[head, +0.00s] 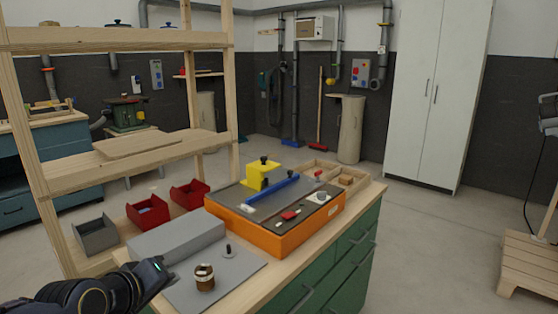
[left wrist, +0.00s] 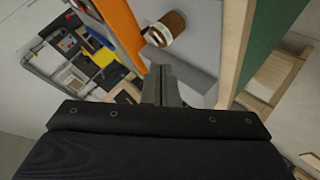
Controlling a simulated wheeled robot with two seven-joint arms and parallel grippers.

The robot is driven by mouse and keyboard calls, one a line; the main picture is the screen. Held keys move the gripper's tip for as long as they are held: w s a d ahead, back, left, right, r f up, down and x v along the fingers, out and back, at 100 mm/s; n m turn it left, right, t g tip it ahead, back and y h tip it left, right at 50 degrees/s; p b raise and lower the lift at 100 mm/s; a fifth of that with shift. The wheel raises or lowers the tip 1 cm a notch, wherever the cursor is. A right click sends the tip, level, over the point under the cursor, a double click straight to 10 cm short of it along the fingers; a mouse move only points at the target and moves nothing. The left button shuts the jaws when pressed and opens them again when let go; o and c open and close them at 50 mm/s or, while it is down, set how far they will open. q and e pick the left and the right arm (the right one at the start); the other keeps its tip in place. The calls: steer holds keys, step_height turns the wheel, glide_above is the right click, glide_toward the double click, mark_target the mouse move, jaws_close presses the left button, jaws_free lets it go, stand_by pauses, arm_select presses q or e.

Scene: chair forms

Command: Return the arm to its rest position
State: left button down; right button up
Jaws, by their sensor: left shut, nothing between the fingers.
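My left arm comes in at the bottom left of the head view, low at the near end of the workbench (head: 258,282). Its fingertips cannot be made out there. In the left wrist view my left gripper (left wrist: 161,84) shows its fingers together with nothing between them. A brown jar with a pale band (left wrist: 165,28) is beyond the fingertips, apart from them. My right gripper is in neither view.
An orange case (head: 270,238) with a blue bar and a yellow block (head: 261,174) sits farther back on the bench. A grey box (head: 177,237), red bins (head: 148,212) and a wooden shelf frame (head: 60,185) stand left. Open floor lies right of the bench.

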arm_select(q)
steer(key=s+f+m+g, duration=0.3)
steer(key=s+f, duration=0.2)
steer(key=s, duration=0.6)
steer(key=s+f+m+g, duration=0.2)
steer(key=s+f, duration=0.3)
steer(key=s, duration=0.6)
step_height(320, 180, up, 16)
steer(key=p, duration=1.5)
steer(key=shift+d+f+m+h, duration=0.25)
steer(key=shift+d+m+h, duration=0.05)
steer(key=shift+d+h, duration=0.1)
